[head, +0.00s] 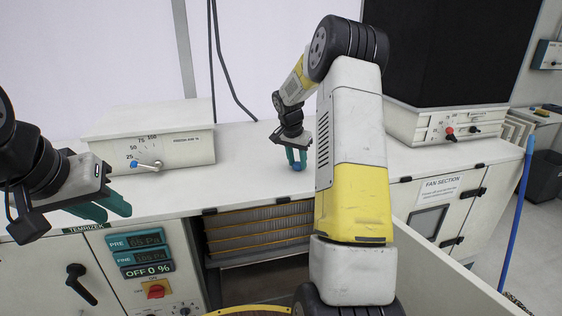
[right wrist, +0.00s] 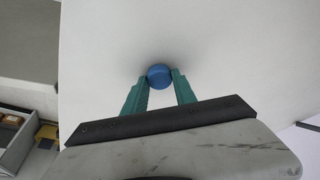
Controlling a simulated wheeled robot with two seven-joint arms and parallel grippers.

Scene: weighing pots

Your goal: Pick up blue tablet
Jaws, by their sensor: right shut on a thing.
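The blue tablet (head: 298,166) is a small round blue piece at the white counter top, between the green fingertips of my right gripper (head: 297,158). In the right wrist view the blue tablet (right wrist: 159,76) sits between the two fingertips of the right gripper (right wrist: 160,80), which is shut on it. I cannot tell whether the tablet still touches the counter. My left gripper (head: 108,208) is at the left, over the counter's front edge, with its green fingers pointing right. The gap between its fingers is not clear.
A white control box with a dial (head: 152,148) stands on the counter at left. A black-topped unit with knobs (head: 450,128) stands at right. The white counter top (head: 240,155) is bare around the right gripper. Below are a cabinet panel with displays (head: 140,250) and an open shelf bay (head: 258,235).

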